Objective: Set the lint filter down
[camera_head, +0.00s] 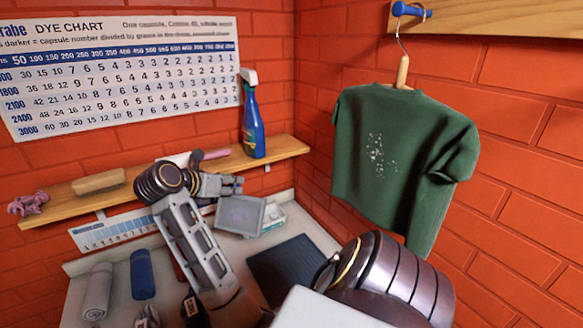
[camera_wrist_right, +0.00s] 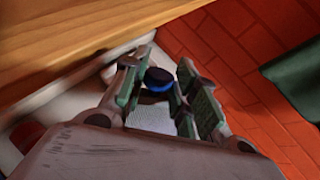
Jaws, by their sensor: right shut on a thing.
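My right gripper (camera_head: 222,185) is just below the shelf, pointing right, shut on the lint filter. The lint filter (camera_head: 240,215) shows as a grey panel with a pale rim, tilted beneath the fingers. In the right wrist view my right gripper (camera_wrist_right: 168,90) has its two green-padded fingers on either side of a dark blue rounded piece (camera_wrist_right: 158,78). A grey mesh face, apparently the lint filter (camera_wrist_right: 150,117), shows below it. Part of the filter is hidden by the fingers. A grey jointed part at the bottom left edge may be my left gripper; it is cut off.
The pale counter (camera_head: 310,225) holds a dark mat (camera_head: 290,268), a whitish-green box (camera_head: 272,218), a blue roll (camera_head: 142,274) and a grey roll (camera_head: 97,291). The wooden shelf (camera_head: 285,150) carries a blue spray bottle (camera_head: 252,125). A green shirt (camera_head: 400,150) hangs at right.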

